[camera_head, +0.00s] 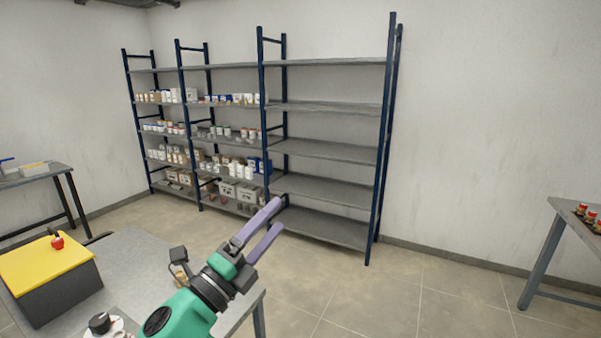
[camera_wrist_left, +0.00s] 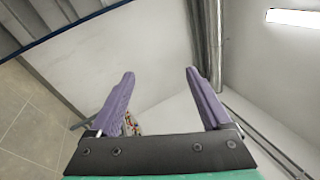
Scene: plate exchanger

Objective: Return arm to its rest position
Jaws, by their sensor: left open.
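My left gripper (camera_head: 271,227) is raised above the right end of the grey table in the head view, with its purple fingers pointing away toward the shelves. In the left wrist view its two purple fingers (camera_wrist_left: 160,98) stand wide apart with nothing between them. My left arm is green and comes in from the bottom of the head view. My right gripper is in neither view.
A yellow-topped dark box (camera_head: 44,265) with a small red object (camera_head: 57,242) stands on the grey table (camera_head: 140,262). Metal shelves (camera_head: 325,148) line the back wall, with goods at left. Another table (camera_head: 540,265) stands at right. Open floor lies between.

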